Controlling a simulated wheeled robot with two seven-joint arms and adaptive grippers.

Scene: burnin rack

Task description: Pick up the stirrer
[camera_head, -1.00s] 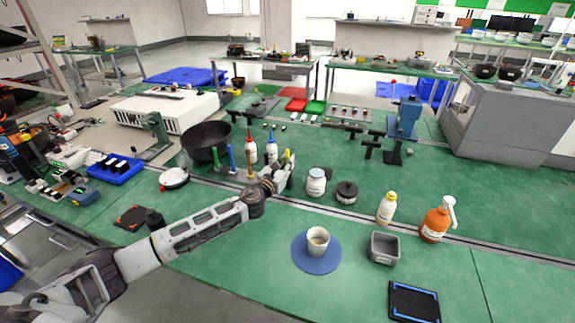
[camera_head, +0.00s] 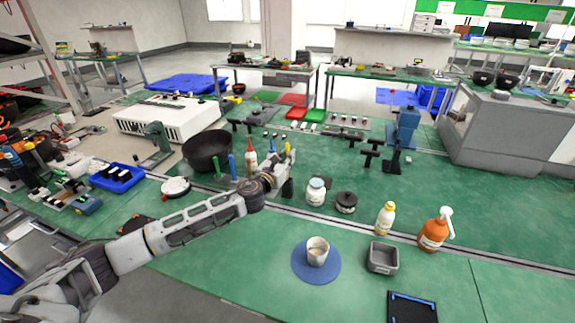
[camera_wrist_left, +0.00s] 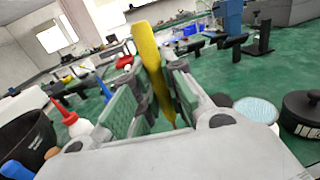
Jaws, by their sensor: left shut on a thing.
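A yellow stick, apparently the stirrer (camera_wrist_left: 152,60), stands tilted between the two finger pads of my left gripper (camera_wrist_left: 150,105) in the left wrist view. In the head view my left gripper (camera_head: 279,172) is shut on it above the green table, and its yellow top (camera_head: 288,149) shows above the fingers. A dark shape shows just below the fingers; I cannot tell whether it belongs to the stirrer. A white cup (camera_head: 317,252) with something brownish inside stands on a round blue mat (camera_head: 299,268), to the lower right of the gripper. My right gripper is not in view.
A lidded jar (camera_head: 316,193) and a black round piece (camera_head: 346,202) stand right of the gripper. A red-capped bottle (camera_head: 251,162) and black bowl (camera_head: 206,152) are left. A grey square bin (camera_head: 382,259), yellow-capped bottle (camera_head: 385,218) and orange spray bottle (camera_head: 434,232) are farther right.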

